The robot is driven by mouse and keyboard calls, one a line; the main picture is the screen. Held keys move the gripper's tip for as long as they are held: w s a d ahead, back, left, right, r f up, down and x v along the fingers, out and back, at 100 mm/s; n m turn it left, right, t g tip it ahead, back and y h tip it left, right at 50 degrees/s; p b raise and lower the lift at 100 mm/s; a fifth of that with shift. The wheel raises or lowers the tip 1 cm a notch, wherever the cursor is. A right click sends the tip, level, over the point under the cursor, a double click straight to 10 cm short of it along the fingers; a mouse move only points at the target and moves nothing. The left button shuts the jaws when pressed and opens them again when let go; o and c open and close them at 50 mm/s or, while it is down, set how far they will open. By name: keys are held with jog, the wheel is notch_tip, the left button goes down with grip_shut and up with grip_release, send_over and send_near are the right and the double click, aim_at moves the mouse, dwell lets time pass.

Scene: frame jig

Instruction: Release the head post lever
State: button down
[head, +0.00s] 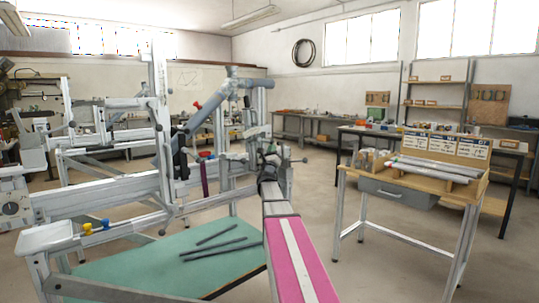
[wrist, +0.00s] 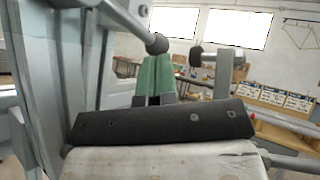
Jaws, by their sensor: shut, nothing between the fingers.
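My gripper (head: 268,160) is at the end of my arm, beside the right-hand end of the metal frame jig (head: 150,190). In the wrist view its green-padded fingers (wrist: 155,80) are together and empty. A silver rod lever with a dark round knob (wrist: 157,43) comes down from the upper left and ends just above the fingertips in the picture. A second dark knob (wrist: 195,57) on a short silver bar is right of them. I cannot tell which is the head post lever, or whether the fingers touch either one. In the head view my gripper partly hides this area.
Jig posts stand close on the left of the wrist view (wrist: 45,80). Dark bars (head: 215,242) lie on the green board (head: 150,265) under the jig. A wooden-topped table (head: 410,180) with tubes stands right, with open floor between.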

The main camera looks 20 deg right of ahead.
jog(key=v, duration=1)
jog(key=shift+s+a+f, duration=0.15)
jog(key=shift+s+f, duration=0.1)
jog(key=shift+f, duration=0.05)
